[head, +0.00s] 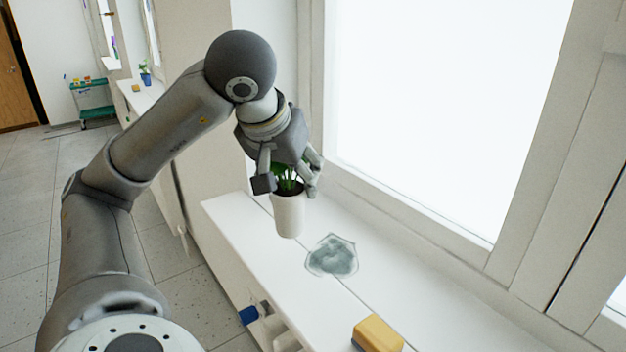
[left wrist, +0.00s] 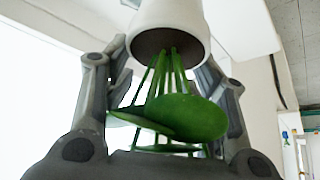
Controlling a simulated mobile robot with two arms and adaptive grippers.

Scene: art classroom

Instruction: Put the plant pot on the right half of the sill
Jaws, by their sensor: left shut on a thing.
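The plant pot (head: 288,216) is white, with dark soil and green leaves. It is upright over the left part of the white sill (head: 232,213) in the head view; I cannot tell whether its base touches the sill. My right gripper is not in view.
A grey-blue, wet-looking patch (head: 332,257) lies on the sill just right of the pot. A yellow sponge-like block (head: 377,334) lies nearer on the sill. The window frame (head: 420,215) borders the back. A blue-and-white item (head: 254,314) is below the front edge. A green cart (head: 97,112) stands far off.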

